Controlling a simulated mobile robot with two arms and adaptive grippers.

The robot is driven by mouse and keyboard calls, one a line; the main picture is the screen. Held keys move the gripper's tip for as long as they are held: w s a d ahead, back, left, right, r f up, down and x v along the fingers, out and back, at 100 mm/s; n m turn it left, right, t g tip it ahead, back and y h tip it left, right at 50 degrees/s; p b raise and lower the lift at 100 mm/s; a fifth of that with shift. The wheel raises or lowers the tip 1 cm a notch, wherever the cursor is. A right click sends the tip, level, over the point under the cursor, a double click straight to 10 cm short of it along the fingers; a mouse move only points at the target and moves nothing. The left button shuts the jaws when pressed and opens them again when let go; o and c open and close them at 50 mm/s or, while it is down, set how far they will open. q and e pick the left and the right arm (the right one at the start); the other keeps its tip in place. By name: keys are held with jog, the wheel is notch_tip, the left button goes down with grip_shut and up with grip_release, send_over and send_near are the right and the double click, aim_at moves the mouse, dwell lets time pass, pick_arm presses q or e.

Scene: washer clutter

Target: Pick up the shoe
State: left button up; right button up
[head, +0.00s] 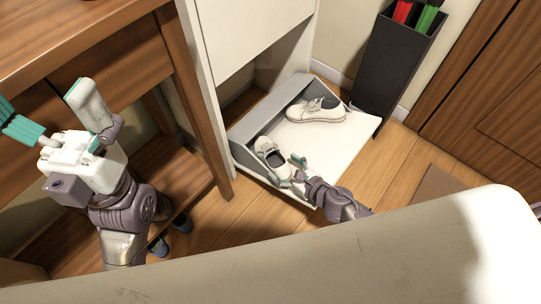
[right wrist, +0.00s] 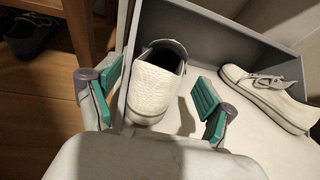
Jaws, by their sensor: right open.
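Two white shoes lie in an open, pulled-out compartment (head: 345,148) low in a pale cabinet. The near shoe (head: 269,157) lies by the grey left wall; the far shoe (head: 316,110) lies toward the back. My right gripper (head: 292,172) is open at the near shoe's heel end. In the right wrist view its teal fingers (right wrist: 158,90) stand on either side of the near shoe (right wrist: 152,92), with a gap to the right finger. The far shoe (right wrist: 265,92) is to the right there. My left gripper (head: 58,115) is open and empty before the wooden desk.
The compartment's grey wall (right wrist: 225,35) stands close behind the shoes. A black bin (head: 398,58) with red and green items stands behind. The wooden desk (head: 75,50) is at left, with dark shoes (head: 170,235) below it. A pale surface (head: 300,255) fills the foreground.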

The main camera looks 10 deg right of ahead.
grip_shut()
dwell(0.3)
jog(key=shift+r, duration=0.1)
